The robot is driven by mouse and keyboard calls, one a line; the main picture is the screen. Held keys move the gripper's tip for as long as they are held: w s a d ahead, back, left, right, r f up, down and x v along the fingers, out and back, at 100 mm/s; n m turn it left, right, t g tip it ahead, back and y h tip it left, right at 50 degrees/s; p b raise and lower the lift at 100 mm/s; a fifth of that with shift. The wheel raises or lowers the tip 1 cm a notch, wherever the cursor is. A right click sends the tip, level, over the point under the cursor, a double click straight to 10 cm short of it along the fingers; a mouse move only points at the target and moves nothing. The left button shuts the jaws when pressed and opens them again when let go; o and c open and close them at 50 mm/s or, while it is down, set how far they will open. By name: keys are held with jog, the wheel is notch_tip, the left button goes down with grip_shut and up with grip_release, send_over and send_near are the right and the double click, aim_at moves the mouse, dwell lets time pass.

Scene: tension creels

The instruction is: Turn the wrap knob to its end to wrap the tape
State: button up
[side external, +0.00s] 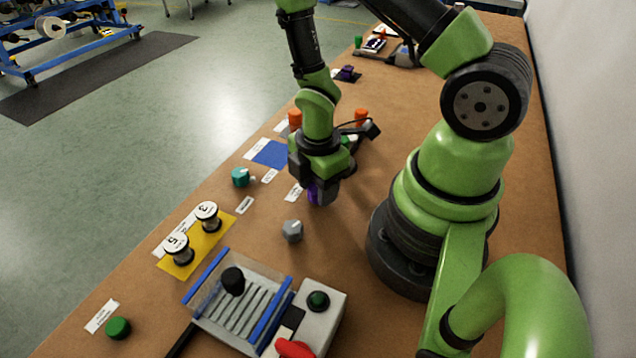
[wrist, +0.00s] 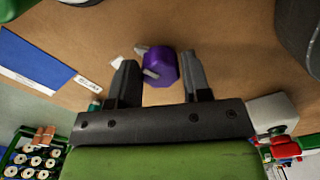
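A purple faceted knob (wrist: 161,67) with a pale pointer stands on the brown bench, most likely the wrap knob; its label is not readable. In the wrist view it sits between the fingertips of my gripper (wrist: 160,65), which are spread, with a gap visible on both sides. In the side view my gripper (side external: 321,192) points down over the bench, and the purple knob (side external: 313,193) is mostly hidden behind it. No tape can be made out.
A teal knob (side external: 240,177) and a grey knob (side external: 292,231) stand nearby. A blue sheet (side external: 270,153) lies behind. Two spools stand on a yellow mat (side external: 205,250). A slotted tray (side external: 240,300) and a grey box with a green button (side external: 318,301) are in front.

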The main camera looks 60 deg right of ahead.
jog(key=c, duration=0.5)
jog(key=shift+o, duration=0.2)
jog(key=shift+m, duration=0.3)
jog(key=m, duration=0.4)
jog(key=shift+m, duration=0.3)
jog(key=m, duration=0.5)
jog(key=shift+m, duration=0.3)
jog(key=m, duration=1)
jog(key=shift+a+m, duration=0.1)
jog(key=shift+m, duration=0.3)
